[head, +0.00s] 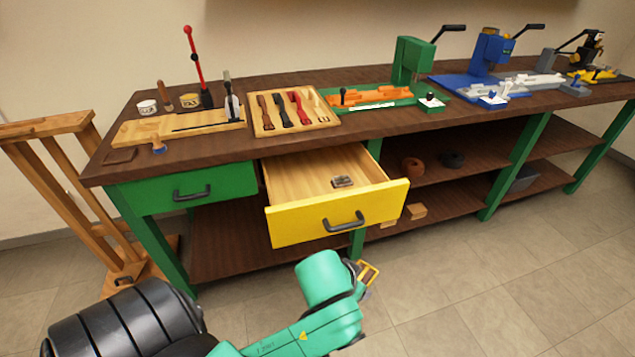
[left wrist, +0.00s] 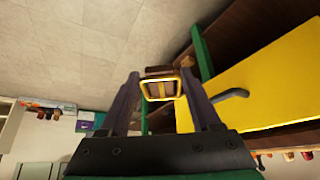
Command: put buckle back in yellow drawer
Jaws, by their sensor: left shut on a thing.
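The yellow drawer (head: 310,226) is pulled open under the bench top, with a dark handle on its front. A small dark metal piece (head: 343,181) lies inside it. In the left wrist view the yellow drawer front (left wrist: 262,85) is at the right. My left gripper (head: 366,274) is in front of the drawer and below its front panel, apart from it. It is shut on a gold-coloured buckle (left wrist: 161,89), a rectangular frame between the two fingers in the left wrist view. The buckle (head: 369,275) also shows in the head view. My right gripper is not in view.
A shut green drawer (head: 190,189) is left of the yellow one. The bench top (head: 270,145) carries a tool tray (head: 290,120) and several presses. Shelves with small items (head: 417,211) are at the right. The floor in front is clear.

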